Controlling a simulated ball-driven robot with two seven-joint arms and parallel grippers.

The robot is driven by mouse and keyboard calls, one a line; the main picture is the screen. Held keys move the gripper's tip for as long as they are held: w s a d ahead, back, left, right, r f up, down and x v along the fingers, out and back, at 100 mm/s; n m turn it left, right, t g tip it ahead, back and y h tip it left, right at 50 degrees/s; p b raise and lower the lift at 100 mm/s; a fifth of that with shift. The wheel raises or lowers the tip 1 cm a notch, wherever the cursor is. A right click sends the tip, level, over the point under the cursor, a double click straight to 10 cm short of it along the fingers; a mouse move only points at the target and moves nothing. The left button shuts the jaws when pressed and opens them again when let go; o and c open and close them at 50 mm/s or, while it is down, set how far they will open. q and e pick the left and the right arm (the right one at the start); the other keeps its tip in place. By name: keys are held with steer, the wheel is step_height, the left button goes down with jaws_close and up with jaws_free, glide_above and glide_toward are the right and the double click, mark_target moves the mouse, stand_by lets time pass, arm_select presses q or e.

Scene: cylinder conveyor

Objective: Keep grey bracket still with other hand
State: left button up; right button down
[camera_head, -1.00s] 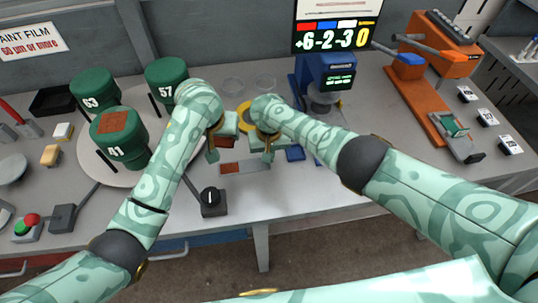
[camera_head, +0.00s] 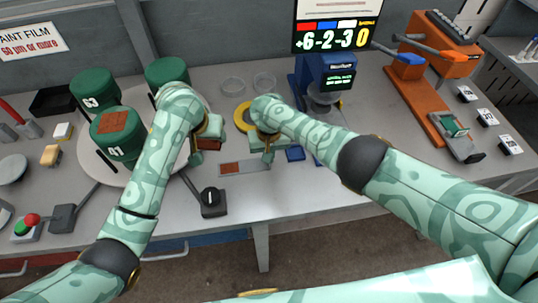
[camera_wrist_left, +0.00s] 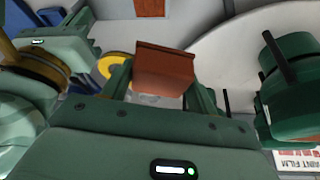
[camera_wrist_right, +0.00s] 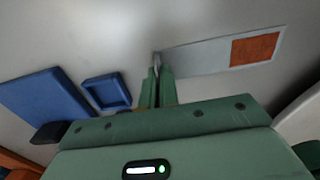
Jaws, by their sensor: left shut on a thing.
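The grey bracket (camera_head: 256,167) lies flat on the table, a strip with a rust-brown patch near its left end. It also shows in the right wrist view (camera_wrist_right: 205,55). My right gripper (camera_wrist_right: 157,72) has its fingers close together on the thin upright end of the bracket. In the head view this gripper (camera_head: 268,155) is at the bracket's right end. My left gripper (camera_head: 207,143) is shut on a red-brown block (camera_wrist_left: 165,68) and holds it above and left of the bracket, apart from it. The block also shows in the head view (camera_head: 209,144).
A pale round turntable (camera_head: 105,172) with green numbered drums (camera_head: 117,138) stands left. A black lever box (camera_head: 212,202) sits at the front edge. A yellow ring (camera_head: 242,118), glass dishes (camera_head: 233,85), a blue tray (camera_head: 295,153) and a blue instrument (camera_head: 312,75) are nearby.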

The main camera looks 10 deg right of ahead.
arm_select(q)
glide_toward(220, 167)
steer(key=shift+w+x, duration=0.15)
steer(key=shift+x, duration=1.15)
steer(key=shift+w+x, duration=0.2)
steer(key=shift+x, duration=1.15)
steer(key=shift+f, duration=0.45)
stand_by(0.4)
steer(key=shift+d, duration=2.3)
steer(key=shift+a, duration=2.35)
steer(key=shift+d, duration=0.1)
